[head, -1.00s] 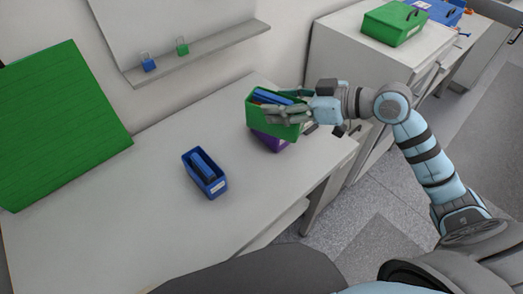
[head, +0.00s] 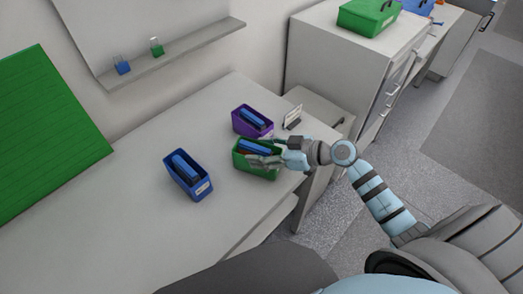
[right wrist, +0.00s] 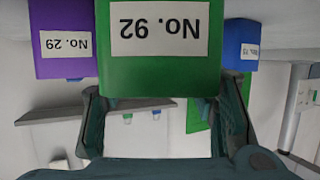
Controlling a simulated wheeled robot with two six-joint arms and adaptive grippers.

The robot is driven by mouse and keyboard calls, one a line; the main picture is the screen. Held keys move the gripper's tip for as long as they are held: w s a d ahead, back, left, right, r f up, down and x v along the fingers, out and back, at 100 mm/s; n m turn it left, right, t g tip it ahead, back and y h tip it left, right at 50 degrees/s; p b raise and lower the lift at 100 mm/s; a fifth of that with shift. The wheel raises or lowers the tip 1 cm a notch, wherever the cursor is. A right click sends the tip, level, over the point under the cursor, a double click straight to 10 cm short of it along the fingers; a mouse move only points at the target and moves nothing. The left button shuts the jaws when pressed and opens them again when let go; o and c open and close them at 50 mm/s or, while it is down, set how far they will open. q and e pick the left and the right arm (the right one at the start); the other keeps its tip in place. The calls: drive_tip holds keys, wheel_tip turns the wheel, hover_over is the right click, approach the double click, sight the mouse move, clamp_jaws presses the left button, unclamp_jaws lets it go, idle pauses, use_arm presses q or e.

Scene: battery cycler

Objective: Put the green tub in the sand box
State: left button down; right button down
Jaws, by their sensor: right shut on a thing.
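The green tub (head: 243,162) holds blue items and carries a label reading No. 92, upright in the head view. My right gripper (head: 265,152) comes from the right and is shut on the tub's side. The tub is on or just above the table, in front of the purple tub; I cannot tell if it touches the table. In the right wrist view the green tub (right wrist: 160,75) fills the top middle between the fingers (right wrist: 160,118). My left gripper is not in view. I cannot identify a sand box.
A purple tub (head: 239,122) stands just behind the green one, and a blue tub (head: 182,186) to its left. A small card stand (head: 292,120) is near the purple tub. A lidded green box (head: 365,19) sits on the right cabinet. The table's left front is clear.

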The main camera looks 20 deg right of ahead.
drive_tip(key=shift+f, duration=0.15)
drive_tip(key=c, duration=0.6)
unclamp_jaws()
drive_tip(key=shift+c, duration=0.2)
drive_tip(key=shift+s+d+r, duration=0.15)
drive_tip(key=shift+r, duration=0.1)
drive_tip(key=v, duration=1.1)
drive_tip(key=shift+s+r+p, duration=0.15)
drive_tip(key=shift+r+p, duration=0.05)
drive_tip(key=shift+p, duration=0.15)
